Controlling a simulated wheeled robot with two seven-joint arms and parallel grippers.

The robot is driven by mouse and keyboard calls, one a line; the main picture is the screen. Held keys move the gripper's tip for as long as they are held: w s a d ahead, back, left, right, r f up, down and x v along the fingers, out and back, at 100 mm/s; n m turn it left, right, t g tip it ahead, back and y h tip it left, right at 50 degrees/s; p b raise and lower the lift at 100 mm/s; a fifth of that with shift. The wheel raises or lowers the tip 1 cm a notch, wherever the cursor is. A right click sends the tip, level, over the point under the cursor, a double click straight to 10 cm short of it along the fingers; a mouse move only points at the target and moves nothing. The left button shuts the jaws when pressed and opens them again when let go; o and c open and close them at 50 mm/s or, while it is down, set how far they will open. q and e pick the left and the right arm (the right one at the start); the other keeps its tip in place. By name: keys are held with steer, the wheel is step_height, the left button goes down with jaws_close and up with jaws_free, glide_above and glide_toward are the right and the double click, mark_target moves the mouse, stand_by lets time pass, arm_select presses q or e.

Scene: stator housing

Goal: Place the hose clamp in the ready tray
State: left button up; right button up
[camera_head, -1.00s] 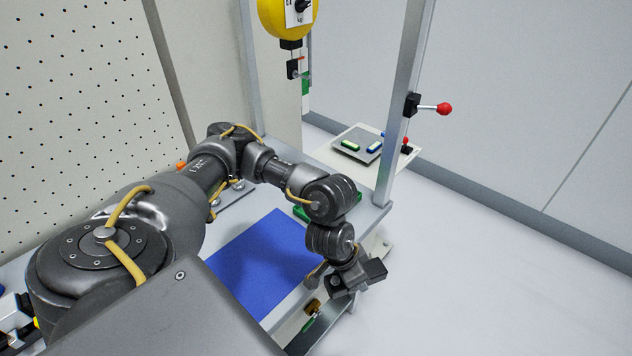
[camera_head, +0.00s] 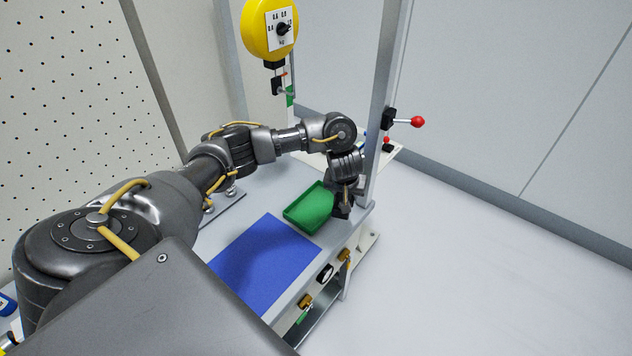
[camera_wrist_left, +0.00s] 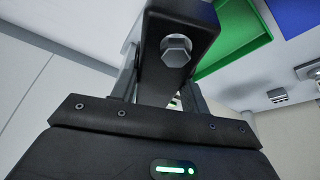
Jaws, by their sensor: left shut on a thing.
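The green tray (camera_head: 311,207), which appears to be the ready tray, lies on the grey bench near its right edge and looks empty where I see it. My left gripper (camera_head: 343,208) is at the tray's right side, close to the bench edge and partly hiding that corner. In the left wrist view, my left gripper (camera_wrist_left: 163,85) is shut on a dark piece with a hex screw head (camera_wrist_left: 176,50), seemingly the hose clamp. The tray's green rim (camera_wrist_left: 238,62) shows behind it. In the head view the clamp is hard to tell from the dark fingers. My right gripper is out of view.
A blue mat (camera_head: 258,262) lies in front of the tray. A grey upright post (camera_head: 384,100) stands just right of my left wrist, with a red-knobbed lever (camera_head: 417,121). A yellow balancer (camera_head: 268,28) hangs above. Brackets (camera_head: 344,256) sit below the bench edge.

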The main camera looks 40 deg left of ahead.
arm_select(q)
steer(key=a+f+b, duration=0.4)
steer(key=a, duration=0.3)
steer(key=b, duration=0.4)
glide_above(316, 205)
steer(key=s+d, duration=0.1)
steer(key=f, duration=0.4)
steer(key=shift+d+f, duration=0.15)
steer(key=shift+d, duration=0.05)
steer(key=shift+a, duration=0.15)
steer(key=f, duration=0.1)
steer(key=b, duration=0.1)
steer(key=f, duration=0.1)
steer(key=shift+s+a+f+b, duration=0.1)
steer(key=shift+a+f+b, duration=0.15)
steer(key=shift+f+b, duration=0.1)
steer(key=shift+f, duration=0.5)
steer(key=o, duration=1.3)
